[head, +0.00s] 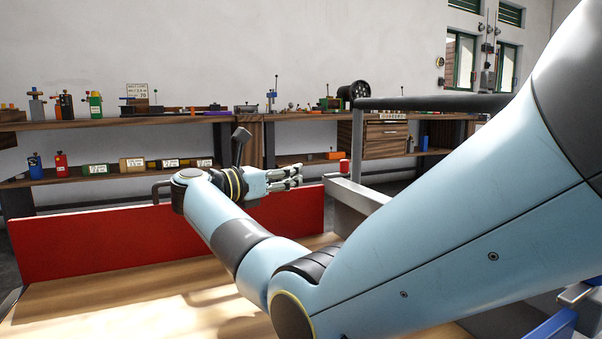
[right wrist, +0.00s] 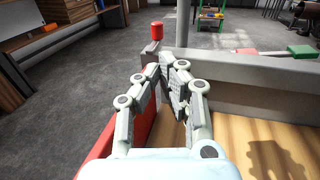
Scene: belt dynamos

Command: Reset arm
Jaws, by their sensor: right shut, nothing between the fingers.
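My right arm reaches in from the right in the head view and bends at the elbow. My right gripper (head: 298,174) is above the wooden surface (head: 140,305), near its red side panel (head: 150,240) and grey end wall. In the right wrist view the right gripper (right wrist: 166,66) is shut with its fingertips together and nothing between them. It is over the corner where the red panel and grey wall (right wrist: 260,92) meet. My left gripper is not in view.
Wooden shelves (head: 120,180) with bottles, boxes and small devices line the back wall. A grey rail (head: 435,103) runs behind my right arm. The wooden surface is bare where it shows.

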